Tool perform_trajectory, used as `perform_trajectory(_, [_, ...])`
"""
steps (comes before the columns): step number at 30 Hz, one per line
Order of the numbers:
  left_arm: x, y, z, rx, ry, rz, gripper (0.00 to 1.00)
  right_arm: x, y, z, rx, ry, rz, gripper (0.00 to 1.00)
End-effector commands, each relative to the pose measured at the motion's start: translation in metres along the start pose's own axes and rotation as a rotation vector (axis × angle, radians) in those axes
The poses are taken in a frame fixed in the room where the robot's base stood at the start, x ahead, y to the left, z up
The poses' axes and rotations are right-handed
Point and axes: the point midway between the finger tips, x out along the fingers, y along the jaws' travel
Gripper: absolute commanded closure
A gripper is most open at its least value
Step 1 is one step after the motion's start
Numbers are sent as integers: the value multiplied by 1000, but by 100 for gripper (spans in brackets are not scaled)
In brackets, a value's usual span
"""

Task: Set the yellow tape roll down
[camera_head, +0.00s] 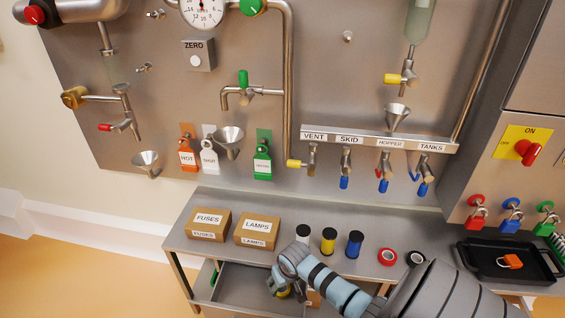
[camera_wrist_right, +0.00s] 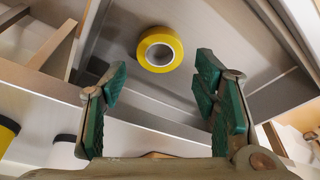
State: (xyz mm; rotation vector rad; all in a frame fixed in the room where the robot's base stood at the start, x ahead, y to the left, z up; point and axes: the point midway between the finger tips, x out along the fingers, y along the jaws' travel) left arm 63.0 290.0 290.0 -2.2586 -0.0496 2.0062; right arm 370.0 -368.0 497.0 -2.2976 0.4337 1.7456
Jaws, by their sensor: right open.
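The yellow tape roll (camera_wrist_right: 158,34) lies flat on the grey floor of the open drawer (camera_head: 236,286). In the wrist view it is just beyond the fingertips, between their lines and apart from both. My right gripper (camera_wrist_right: 160,78) is open, with nothing between its green pads. In the head view the right gripper (camera_head: 288,288) is down in the drawer, and a bit of yellow shows by it; my arm hides most of that area. My left gripper is not in view.
On the bench stand the fuses box (camera_head: 208,224), the lamps box (camera_head: 257,230), and white, yellow and blue cylinders (camera_head: 328,241). A black tray (camera_head: 470,262) sits at the far right. The drawer's left part is clear.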

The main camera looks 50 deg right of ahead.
Motion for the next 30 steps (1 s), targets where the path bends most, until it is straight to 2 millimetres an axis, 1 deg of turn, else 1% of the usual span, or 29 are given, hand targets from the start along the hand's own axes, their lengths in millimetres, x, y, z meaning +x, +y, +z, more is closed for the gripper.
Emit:
perform_trajectory(1, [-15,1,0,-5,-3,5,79,-19,0,-2,-1,1,0,45])
perform_trajectory(3, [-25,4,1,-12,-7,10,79,-34,0,-2,-1,1,0,45])
perform_trajectory(6, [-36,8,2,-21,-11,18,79,-53,0,-2,-1,1,1,45])
perform_trajectory(10, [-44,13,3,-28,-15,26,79,-69,0,-2,0,1,0,45])
perform_trajectory(13, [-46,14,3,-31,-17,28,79,-73,0,0,0,-1,1,45])
perform_trajectory(28, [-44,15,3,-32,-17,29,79,-72,0,0,1,0,0,45])
perform_trajectory(30, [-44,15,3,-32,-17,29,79,-72,-2,3,-8,-1,-1,45])
